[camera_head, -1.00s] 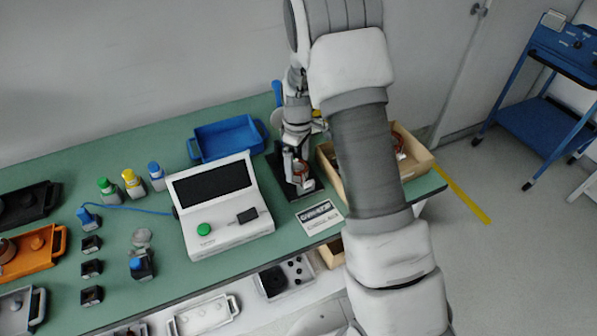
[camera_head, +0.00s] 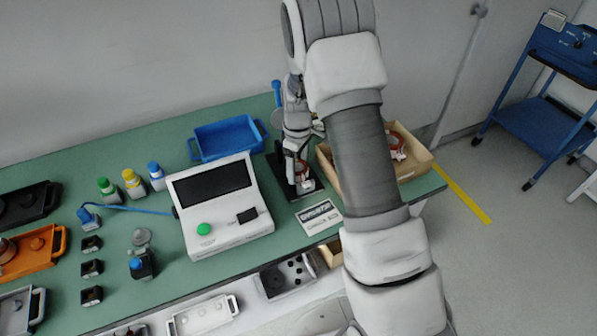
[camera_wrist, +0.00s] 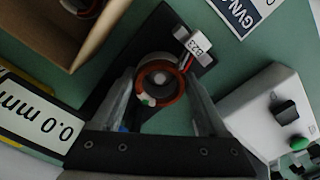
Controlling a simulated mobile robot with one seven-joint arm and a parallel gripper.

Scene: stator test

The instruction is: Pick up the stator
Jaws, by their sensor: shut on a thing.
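My gripper (camera_wrist: 160,92) is shut on a stator (camera_wrist: 179,93), a ring with copper-orange windings and a dark core. Its two fingers sit on opposite sides of the ring. A white labelled connector (camera_wrist: 197,44) with short wires sticks out from it. In the head view the stator (camera_head: 303,170) is partly hidden by my gripper (camera_head: 294,160), over a black fixture (camera_head: 311,190). I cannot tell whether the stator touches the fixture.
A wooden box (camera_head: 419,165) with another stator (camera_head: 396,147) stands close on the right. A white tester (camera_head: 235,232) with a green button is on the left, and a blue tray (camera_head: 226,138) behind. A printed card (camera_head: 319,216) lies in front.

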